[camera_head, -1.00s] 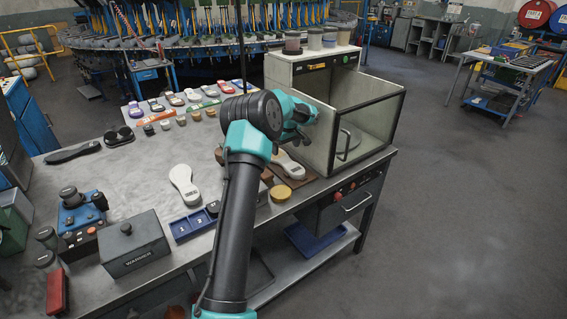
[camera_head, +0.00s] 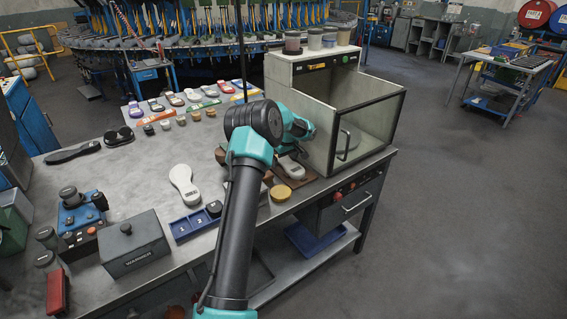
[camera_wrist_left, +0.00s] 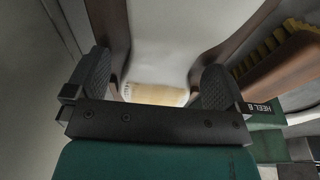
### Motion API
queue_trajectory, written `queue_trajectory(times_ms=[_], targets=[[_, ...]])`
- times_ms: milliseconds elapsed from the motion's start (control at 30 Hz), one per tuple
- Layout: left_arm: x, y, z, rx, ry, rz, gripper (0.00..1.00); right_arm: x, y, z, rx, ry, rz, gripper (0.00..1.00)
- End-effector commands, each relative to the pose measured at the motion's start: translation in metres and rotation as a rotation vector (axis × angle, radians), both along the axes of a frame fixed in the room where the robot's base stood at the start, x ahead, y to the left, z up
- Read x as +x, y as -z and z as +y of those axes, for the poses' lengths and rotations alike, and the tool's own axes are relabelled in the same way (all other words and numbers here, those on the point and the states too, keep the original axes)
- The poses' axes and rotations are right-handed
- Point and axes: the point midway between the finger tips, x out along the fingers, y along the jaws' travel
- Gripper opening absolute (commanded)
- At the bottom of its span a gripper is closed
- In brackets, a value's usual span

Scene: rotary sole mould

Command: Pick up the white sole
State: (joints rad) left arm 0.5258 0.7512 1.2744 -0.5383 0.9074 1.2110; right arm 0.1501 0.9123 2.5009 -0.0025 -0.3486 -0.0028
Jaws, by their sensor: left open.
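A white sole (camera_head: 290,167) lies on a brown board at the right end of the bench, partly hidden by my left gripper (camera_head: 299,148). In the left wrist view the white sole (camera_wrist_left: 172,38) fills the middle, its near end between the fingertips of my left gripper (camera_wrist_left: 157,85). The gripper is open, with one dark finger on each side of the sole; I cannot tell whether they touch it. A second pale sole (camera_head: 184,183) lies flat on the bench, left of my arm. My right gripper is out of view.
A glass-fronted cabinet (camera_head: 372,128) stands close right of my left gripper. A round tan piece (camera_head: 281,193) lies in front of the board. A blue numbered tray (camera_head: 187,227) and a grey warmer box (camera_head: 134,248) stand at the front left.

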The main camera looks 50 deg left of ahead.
Motion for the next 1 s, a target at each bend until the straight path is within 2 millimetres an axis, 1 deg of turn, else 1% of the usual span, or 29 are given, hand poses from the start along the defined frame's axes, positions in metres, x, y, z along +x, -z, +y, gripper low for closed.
queue_trajectory(times_ms=[467, 900, 1000], targets=[[-0.0001, 0.0005, 0.0002, 0.000, 0.000, 0.000, 1.00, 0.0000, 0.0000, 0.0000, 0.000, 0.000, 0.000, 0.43], [-0.0001, 0.0004, 0.0003, 0.000, 0.000, 0.000, 0.58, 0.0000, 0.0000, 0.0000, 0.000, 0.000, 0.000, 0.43], [-0.0001, 0.0000, 0.0003, 0.001, 0.000, 0.000, 0.50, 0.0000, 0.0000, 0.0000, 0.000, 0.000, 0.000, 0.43]])
